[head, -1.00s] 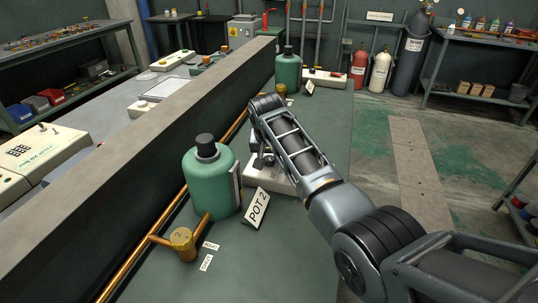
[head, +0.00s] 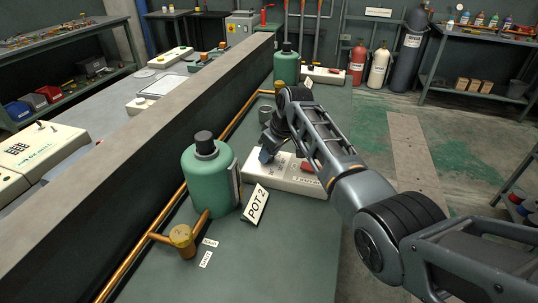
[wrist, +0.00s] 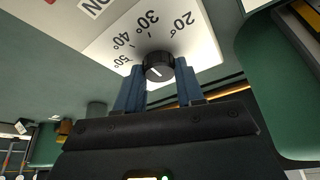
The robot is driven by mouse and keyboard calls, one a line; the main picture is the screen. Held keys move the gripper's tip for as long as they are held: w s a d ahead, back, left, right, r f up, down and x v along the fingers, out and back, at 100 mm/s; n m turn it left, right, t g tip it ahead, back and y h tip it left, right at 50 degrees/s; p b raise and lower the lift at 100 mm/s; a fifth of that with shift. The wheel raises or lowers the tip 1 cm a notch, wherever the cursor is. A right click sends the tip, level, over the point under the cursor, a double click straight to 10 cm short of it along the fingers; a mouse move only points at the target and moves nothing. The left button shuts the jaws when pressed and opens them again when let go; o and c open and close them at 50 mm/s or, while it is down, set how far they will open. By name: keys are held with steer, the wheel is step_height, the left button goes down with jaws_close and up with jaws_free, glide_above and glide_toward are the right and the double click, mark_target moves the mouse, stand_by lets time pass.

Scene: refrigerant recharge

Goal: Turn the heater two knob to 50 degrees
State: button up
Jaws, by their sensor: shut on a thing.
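The white heater box (head: 285,179) stands on the green bench beside the green pot and the POT 2 sign (head: 256,205). In the wrist view its white dial plate (wrist: 105,47) carries marks from 20 to 50 degrees. The black knob (wrist: 158,66) sits at the plate's edge with a short white line on its face. I cannot tell which number the line points to. My gripper (wrist: 160,82) has its two blue fingers shut on the knob, one on each side. In the head view my gripper (head: 266,152) is at the box's far left end, and the knob is hidden there.
The green pot (head: 209,177) stands close to the left of the box. A copper pipe with a valve (head: 182,237) runs along the low grey wall (head: 130,146). Another green pot (head: 287,68) and white box (head: 325,75) stand farther back.

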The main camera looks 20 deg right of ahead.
steer(key=n+b, duration=0.1)
steer(key=n, duration=0.1)
steer(key=n+g+y+b, duration=0.1)
steer(key=b, duration=0.1)
steer(key=shift+w+d+f+n, duration=0.1)
steer(key=shift+d+f+n, duration=0.1)
steer(key=shift+n, duration=0.2)
steer(key=n+g+y+b, duration=0.1)
steer(key=n+b, duration=0.2)
steer(key=b, duration=0.1)
steer(key=shift+w+f+n, duration=0.1)
steer(key=shift+n, duration=0.2)
steer(key=n+g+b, duration=0.1)
steer(key=n+b, duration=0.2)
steer(key=b, duration=0.2)
steer(key=shift+n+g, duration=0.3)
steer(key=shift+r+n+b, duration=0.2)
steer(key=shift+n+b, duration=0.5)
steer(key=shift+b, duration=0.45)
steer(key=shift+g, duration=0.3)
steer(key=o, duration=1)
steer(key=shift+r, duration=0.1)
